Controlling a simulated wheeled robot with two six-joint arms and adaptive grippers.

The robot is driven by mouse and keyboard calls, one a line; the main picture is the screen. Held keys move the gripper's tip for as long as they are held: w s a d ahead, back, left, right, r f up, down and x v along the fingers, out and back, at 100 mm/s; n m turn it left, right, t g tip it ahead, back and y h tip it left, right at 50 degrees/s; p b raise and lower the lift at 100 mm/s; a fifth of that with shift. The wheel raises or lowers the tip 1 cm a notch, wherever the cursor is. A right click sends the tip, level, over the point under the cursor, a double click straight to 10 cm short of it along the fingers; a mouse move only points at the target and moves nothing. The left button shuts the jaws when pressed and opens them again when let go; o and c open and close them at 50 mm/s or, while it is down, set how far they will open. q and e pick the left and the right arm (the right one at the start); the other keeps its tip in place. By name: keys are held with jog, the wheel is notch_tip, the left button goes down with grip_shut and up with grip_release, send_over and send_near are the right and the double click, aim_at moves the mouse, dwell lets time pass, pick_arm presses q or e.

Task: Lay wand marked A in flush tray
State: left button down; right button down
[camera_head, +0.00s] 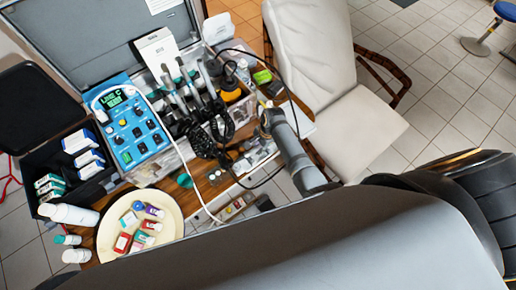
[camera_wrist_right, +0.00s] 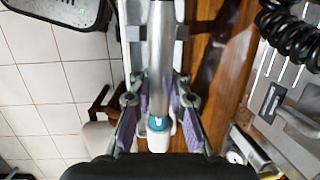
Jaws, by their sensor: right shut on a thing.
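My right gripper (camera_head: 265,106) is at the table's right side in the head view, small and partly hidden by my arm. In the right wrist view the gripper (camera_wrist_right: 158,112) has its purple-padded fingers shut on both sides of a silver wand (camera_wrist_right: 160,45) with a blue band and white end. No letter A is readable on it. A pale, straight-edged strip (camera_wrist_right: 132,50) lies behind the wand and may be the flush tray; I cannot tell whether the wand touches it. My left gripper is not in view.
A blue control unit (camera_head: 132,125) stands at the left, with upright wands (camera_head: 183,88) and coiled black cable (camera_head: 207,140) beside it. A cream round tray (camera_head: 112,222) holds small boxes and vials. A padded chair (camera_head: 312,45) stands beyond the table's right edge.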

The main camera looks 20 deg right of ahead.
jog(key=shift+f, duration=0.35)
dwell(0.4)
jog(key=shift+f, duration=0.2)
jog(key=shift+f, duration=0.65)
jog(key=shift+f, duration=0.1)
jog(key=c, duration=1.2)
grip_release()
